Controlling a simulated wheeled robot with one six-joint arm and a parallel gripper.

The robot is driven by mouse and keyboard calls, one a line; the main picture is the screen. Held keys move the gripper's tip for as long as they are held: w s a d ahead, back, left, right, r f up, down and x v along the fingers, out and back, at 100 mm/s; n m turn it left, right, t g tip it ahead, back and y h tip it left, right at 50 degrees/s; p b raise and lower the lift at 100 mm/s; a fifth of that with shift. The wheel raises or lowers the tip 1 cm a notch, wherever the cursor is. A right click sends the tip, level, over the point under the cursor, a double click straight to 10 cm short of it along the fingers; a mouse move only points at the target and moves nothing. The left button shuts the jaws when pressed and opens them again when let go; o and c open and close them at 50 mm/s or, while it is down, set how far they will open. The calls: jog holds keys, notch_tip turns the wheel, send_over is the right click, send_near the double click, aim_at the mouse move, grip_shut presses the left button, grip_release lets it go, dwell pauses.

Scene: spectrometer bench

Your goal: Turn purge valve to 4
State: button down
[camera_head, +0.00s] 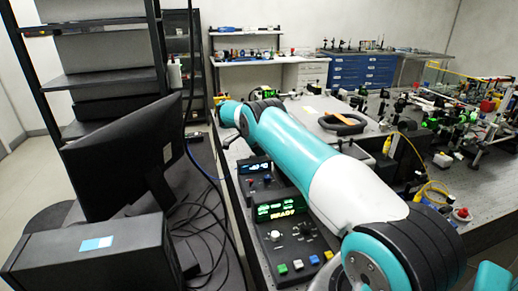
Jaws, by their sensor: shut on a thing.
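I cannot make out a valve with a marked number 4, so I cannot tell which thing is the purge valve. A small red-topped fitting (462,214) sits beside a yellow hose (432,190) at the right. A control box (290,227) with a green lit display reading "READY" has a pale knob and several coloured buttons on its front. My teal and white arm (300,155) reaches from the lower right to the upper middle. My gripper is not visible; the arm hides what lies behind its far end.
A second box (256,172) with a blue display stands behind the first. A black monitor (128,155) and loose cables are at the left. A grey case (335,122) with a black and orange handle lies beyond my arm. Optical parts crowd the bench at the right.

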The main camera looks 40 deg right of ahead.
dwell(0.4)
jog(key=c, duration=1)
grip_release()
jog(key=p+v, duration=1)
jog(key=v, duration=0.7)
jog(key=shift+w+a+r, duration=0.15)
jog(key=shift+a+r, duration=0.05)
jog(key=shift+d+f, duration=0.1)
